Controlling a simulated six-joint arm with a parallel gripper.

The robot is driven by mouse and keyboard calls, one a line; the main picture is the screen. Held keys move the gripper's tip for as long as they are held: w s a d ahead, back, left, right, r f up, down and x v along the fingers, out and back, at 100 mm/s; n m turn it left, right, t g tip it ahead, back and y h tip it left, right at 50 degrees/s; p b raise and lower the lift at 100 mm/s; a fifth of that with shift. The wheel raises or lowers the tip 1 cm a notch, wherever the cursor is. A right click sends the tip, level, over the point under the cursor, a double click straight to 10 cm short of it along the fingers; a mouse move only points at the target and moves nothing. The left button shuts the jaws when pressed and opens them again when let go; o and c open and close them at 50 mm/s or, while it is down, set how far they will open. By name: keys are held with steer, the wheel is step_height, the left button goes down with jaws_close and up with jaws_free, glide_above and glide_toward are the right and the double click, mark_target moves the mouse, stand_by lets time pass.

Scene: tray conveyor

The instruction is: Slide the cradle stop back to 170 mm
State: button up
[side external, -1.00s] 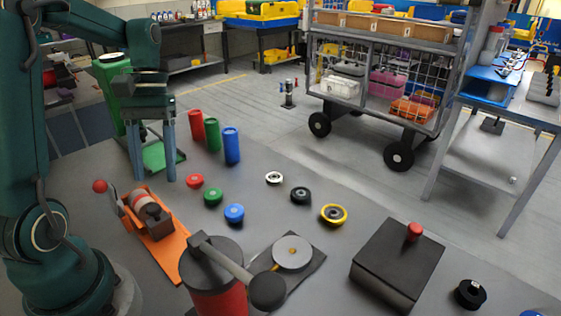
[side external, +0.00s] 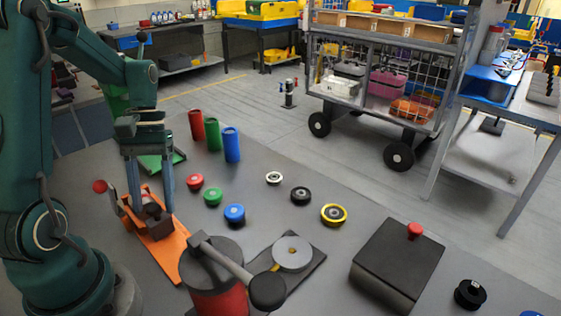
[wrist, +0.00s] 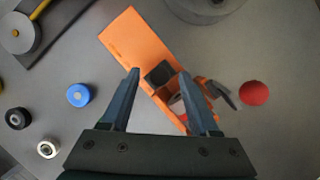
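The orange cradle (side external: 176,254) lies at the left of the bench, and its long flat end also shows in the wrist view (wrist: 133,38). A dark block (wrist: 160,74), which looks like the stop, sits on it. A red ball knob (side external: 99,186) is on a lever at the cradle's far end; the wrist view shows the knob on the right (wrist: 254,92). My gripper (side external: 153,207) is over the cradle, pointing down. Its two fingers are apart with the dark block seen between their tips. I cannot tell whether they touch it. The fingers partly hide the cradle's parts.
Red, green and blue cylinders (side external: 213,137) stand behind the gripper. Several caps and rings, including a blue cap (side external: 234,213), lie to the right. A red drum with a lever arm (side external: 217,290) stands close to the cradle's near end. A dark box (side external: 398,262) is further right.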

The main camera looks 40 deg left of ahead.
jaws_close()
stand_by(1.3)
